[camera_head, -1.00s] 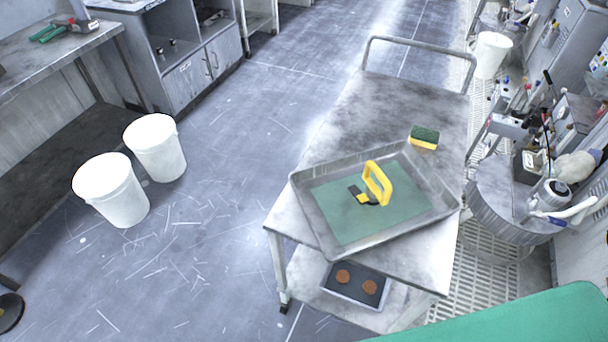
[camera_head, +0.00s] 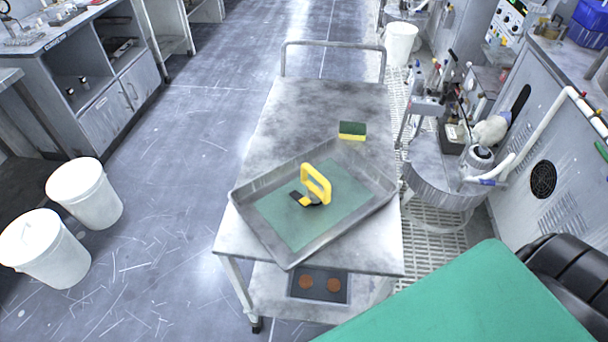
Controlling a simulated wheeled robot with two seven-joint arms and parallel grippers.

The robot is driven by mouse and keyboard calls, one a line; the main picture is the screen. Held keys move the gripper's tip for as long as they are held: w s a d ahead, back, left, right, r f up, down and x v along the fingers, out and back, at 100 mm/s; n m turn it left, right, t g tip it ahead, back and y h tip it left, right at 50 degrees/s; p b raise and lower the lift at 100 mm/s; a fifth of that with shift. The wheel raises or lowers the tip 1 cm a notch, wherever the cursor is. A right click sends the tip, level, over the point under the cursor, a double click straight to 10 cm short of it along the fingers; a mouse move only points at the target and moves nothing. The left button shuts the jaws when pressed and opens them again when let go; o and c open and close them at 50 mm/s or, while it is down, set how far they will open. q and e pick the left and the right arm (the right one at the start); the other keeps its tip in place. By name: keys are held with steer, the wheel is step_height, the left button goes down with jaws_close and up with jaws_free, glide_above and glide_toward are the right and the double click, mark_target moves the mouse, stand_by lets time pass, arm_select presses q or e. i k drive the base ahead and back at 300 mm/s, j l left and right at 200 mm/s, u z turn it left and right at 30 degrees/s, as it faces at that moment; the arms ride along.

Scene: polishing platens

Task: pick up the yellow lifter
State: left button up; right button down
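The yellow lifter (camera_head: 317,182) has a yellow loop handle and a dark base. It stands on the green mat of a grey metal tray (camera_head: 258,232), and the tray sits on the top of a metal cart (camera_head: 300,105). Neither of my grippers shows in the head view, and nothing is touching the lifter.
A green and yellow sponge (camera_head: 352,130) lies on the cart behind the tray. A dark tray with two brown discs (camera_head: 306,283) is on the cart's lower shelf. A green surface (camera_head: 470,300) fills the lower right. White buckets (camera_head: 85,193) stand at left; a polishing machine (camera_head: 440,180) stands at right.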

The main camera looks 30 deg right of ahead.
mark_target(318, 195)
steer(key=k+l+z, duration=0.1)
steer(key=z, duration=0.3)
steer(key=l+z, duration=0.25)
steer(key=z, duration=0.2)
steer(key=k+l+z, duration=0.1)
steer(key=z, duration=0.3)
steer(key=l, duration=0.1)
